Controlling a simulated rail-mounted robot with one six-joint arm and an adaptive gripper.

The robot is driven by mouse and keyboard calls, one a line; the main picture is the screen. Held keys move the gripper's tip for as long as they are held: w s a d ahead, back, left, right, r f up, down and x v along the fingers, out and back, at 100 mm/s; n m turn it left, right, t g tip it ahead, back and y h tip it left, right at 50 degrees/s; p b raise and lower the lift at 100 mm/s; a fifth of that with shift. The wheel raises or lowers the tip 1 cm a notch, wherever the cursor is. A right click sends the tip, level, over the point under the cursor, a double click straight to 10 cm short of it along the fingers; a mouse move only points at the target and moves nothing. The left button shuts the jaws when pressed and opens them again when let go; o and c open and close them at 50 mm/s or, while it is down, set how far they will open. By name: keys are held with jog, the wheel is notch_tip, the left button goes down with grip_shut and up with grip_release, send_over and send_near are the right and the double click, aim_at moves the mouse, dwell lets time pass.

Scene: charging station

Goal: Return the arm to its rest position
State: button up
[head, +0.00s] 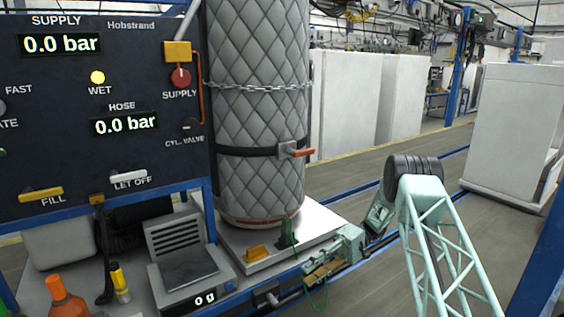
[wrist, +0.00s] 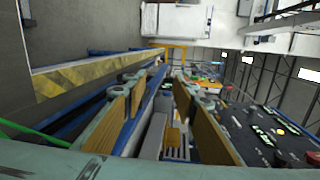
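My arm (head: 438,240) is a pale green lattice link that rises at the right and bends at a dark ribbed joint. From there it folds down to the left, towards the bench's right end. My gripper (head: 318,272) is low beside the front right corner of the cylinder's base plate. In the wrist view my gripper (wrist: 160,105) has two fingers with brown pads set well apart. Nothing is held between them, and the bench shows through the gap. In the head view the fingertips are small and partly hard to make out.
A quilted grey cylinder (head: 257,115), chained and strapped, stands on a pale plate (head: 323,222) left of my gripper. A dark control panel (head: 60,150) is at the left. A scale (head: 190,268) and an orange bottle (head: 66,297) are on the bench. Open floor (head: 350,180) lies behind.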

jog(key=s+d+r+m+t+h, duration=0.1)
jog(key=s+r+h, duration=0.1)
jog(key=s+r, duration=0.55)
jog(key=s+r+m+t+h, duration=0.1)
jog(key=s+r+t+h, duration=0.2)
jog(key=r, duration=0.8)
jog(key=s+d+r+m+h, duration=0.1)
jog(key=s+r+h, duration=0.1)
jog(key=s+r, duration=0.6)
jog(key=s+d+r+m+t+h, duration=0.1)
jog(key=s+d+r+t+h, duration=0.25)
jog(key=s+r, duration=0.7)
jog(key=s+d+m+t+h, duration=0.1)
jog(key=s+d+t, duration=0.1)
jog(key=s, duration=0.8)
jog(key=s+d+f+m+t+h, duration=0.1)
jog(key=s+d+t, duration=0.2)
jog(key=s, duration=0.7)
jog(key=shift+s+d+f+t+h, duration=0.15)
jog(key=shift+s+d+t+h, duration=0.2)
jog(key=shift+t, duration=0.2)
